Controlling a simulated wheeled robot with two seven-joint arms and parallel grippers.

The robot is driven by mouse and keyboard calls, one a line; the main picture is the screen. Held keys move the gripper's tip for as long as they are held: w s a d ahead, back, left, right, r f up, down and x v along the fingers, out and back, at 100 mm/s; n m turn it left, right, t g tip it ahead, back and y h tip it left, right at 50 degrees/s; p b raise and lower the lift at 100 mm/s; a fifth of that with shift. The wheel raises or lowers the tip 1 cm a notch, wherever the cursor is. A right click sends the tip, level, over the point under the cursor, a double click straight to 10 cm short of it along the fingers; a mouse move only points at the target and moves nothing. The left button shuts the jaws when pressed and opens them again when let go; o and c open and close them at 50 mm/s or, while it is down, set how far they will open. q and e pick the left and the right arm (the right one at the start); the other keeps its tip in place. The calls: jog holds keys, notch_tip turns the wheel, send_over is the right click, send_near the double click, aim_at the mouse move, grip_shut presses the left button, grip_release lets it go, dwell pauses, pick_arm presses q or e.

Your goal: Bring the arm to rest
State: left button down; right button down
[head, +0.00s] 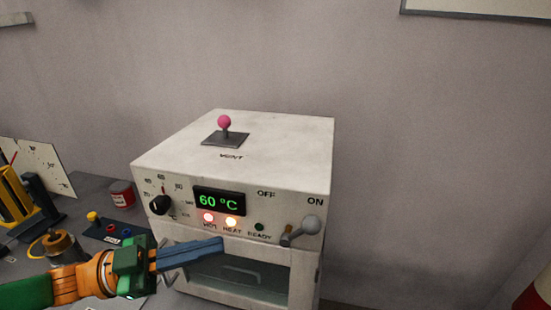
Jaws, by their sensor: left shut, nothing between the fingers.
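My left gripper (222,243) comes in from the lower left on its green and orange arm. Its blue fingers are shut with nothing between them. They point right, in front of the upper left part of the oven door. In this one view I cannot tell whether they touch it. My right gripper is not in view.
A white oven (240,150) has a pink-knobbed lever (224,122) on top, a display (219,202) reading 60 °C, a black dial (159,205) and a grey switch lever (303,231). A red can (122,193) and a yellow-knobbed panel (106,230) stand left.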

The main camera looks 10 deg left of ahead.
pick_arm(q)
jog(key=w+d+f+n+t+y, duration=0.25)
jog(key=f+n+y, duration=0.3)
jog(key=f, duration=0.45)
jog(key=w+d+f+n+t+y, duration=0.1)
jog(key=w+d+f+n+y, duration=0.2)
jog(key=f+y, duration=0.45)
jog(key=s+a+f+n+g+y, duration=0.2)
jog(key=s+f+n+g, duration=0.15)
jog(key=s+f, duration=0.45)
jog(key=s+a+f+n+g+y, duration=0.3)
jog(key=s+f+g, duration=0.25)
jog(key=s, duration=0.35)
notch_tip(320, 180, down, 17)
jog(key=s, duration=0.2)
jog(key=s+a+f+g, duration=0.2)
jog(key=s+f, duration=0.7)
jog(key=s, duration=0.3)
jog(key=shift+f, duration=0.3)
